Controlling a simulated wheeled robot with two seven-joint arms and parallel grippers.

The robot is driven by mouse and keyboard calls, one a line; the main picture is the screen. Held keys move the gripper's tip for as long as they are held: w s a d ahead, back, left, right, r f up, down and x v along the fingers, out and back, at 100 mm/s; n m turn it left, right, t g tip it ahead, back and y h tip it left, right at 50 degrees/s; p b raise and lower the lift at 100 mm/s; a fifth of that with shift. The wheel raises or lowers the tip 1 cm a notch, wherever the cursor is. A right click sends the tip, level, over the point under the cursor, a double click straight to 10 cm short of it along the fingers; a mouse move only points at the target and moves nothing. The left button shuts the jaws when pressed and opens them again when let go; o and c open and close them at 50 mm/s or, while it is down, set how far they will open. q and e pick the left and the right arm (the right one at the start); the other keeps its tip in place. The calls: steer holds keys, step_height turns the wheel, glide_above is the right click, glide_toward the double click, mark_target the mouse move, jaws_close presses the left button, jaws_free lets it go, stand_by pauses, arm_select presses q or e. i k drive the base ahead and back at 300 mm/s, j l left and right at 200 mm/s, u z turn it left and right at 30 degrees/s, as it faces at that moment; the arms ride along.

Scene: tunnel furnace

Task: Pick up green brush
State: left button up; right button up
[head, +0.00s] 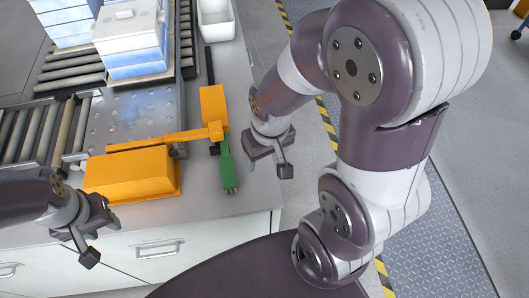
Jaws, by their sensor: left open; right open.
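The green brush (228,170) lies on the grey counter (255,100), its green end towards the counter's front edge. An orange arm-like part (213,105) lies over or beside its upper end and hides part of it. A dark strip (210,65) continues in line beyond; I cannot tell if it belongs to the brush. My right gripper (269,166) is open and empty, to the right of the brush and apart from it, near the counter's right edge. My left gripper (97,231) is open and empty, in front of the counter, well left of the brush.
An orange box-shaped device (130,175) with a long arm lies left of the brush. White-and-blue boxes (133,50) stand on a roller conveyor (73,75) behind. A white bin (216,20) stands at the back. White drawers (160,248) face the front.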

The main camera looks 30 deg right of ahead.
mark_target(229, 179)
steer(key=k+l+u, duration=0.1)
steer(key=l+u, duration=0.2)
steer(key=l, duration=0.15)
steer(key=k+l+u, duration=0.4)
steer(key=l+u, duration=0.2)
steer(key=l, duration=0.2)
steer(key=k+l+u, duration=0.3)
steer(key=i, duration=0.55)
